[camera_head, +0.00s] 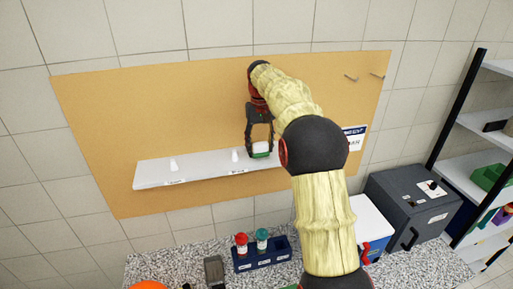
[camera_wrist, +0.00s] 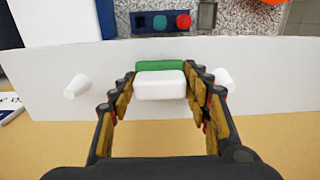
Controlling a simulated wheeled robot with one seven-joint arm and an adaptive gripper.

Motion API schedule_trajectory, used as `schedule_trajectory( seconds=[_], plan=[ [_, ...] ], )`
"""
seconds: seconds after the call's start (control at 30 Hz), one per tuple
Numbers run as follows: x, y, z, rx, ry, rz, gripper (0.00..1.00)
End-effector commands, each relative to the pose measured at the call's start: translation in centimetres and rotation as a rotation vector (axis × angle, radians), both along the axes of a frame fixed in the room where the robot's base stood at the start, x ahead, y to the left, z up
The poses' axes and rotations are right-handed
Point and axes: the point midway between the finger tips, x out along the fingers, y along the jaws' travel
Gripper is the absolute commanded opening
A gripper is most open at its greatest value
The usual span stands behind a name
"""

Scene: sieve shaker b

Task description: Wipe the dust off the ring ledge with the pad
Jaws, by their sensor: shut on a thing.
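The ring ledge (camera_head: 205,170) is a long white shelf on a tan board, and it also fills the middle of the wrist view (camera_wrist: 270,62). Short white pegs stand on it, one at the left (camera_head: 174,164) and one near the middle (camera_head: 235,156). My gripper (camera_head: 260,147) is over the ledge's right part, shut on the pad (camera_head: 261,151). The pad, white with a green layer, sits between the fingertips in the wrist view (camera_wrist: 160,84), with a peg on either side. I cannot tell whether it touches the ledge. No dust can be made out. My arm hides the ledge's right end.
The tan board (camera_head: 150,95) is behind the ledge, with two hooks (camera_head: 351,77) at its upper right. Below, a speckled counter holds a blue rack (camera_head: 262,256) with red-capped and teal-capped bottles. A dark grey box (camera_head: 412,205) and shelving (camera_head: 470,180) stand at the right.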

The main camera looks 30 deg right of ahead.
Motion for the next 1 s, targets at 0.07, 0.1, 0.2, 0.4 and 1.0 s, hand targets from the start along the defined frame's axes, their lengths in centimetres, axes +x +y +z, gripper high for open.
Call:
schedule_trajectory(
  seconds=[0.07,0.1,0.2,0.4,1.0],
  plan=[
    [-0.1,-0.4,0.0,0.0,0.0,-0.001,0.28],
    [-0.1,-0.6,0.0,0.0,0.0,-0.001,0.28],
    [-0.3,-1.4,0.0,0.0,0.0,-0.003,0.28],
    [-0.6,-3.0,0.0,0.0,-0.001,-0.002,0.28],
    [-0.3,-1.4,-0.1,0.0,-0.001,0.001,0.28]
  ],
)
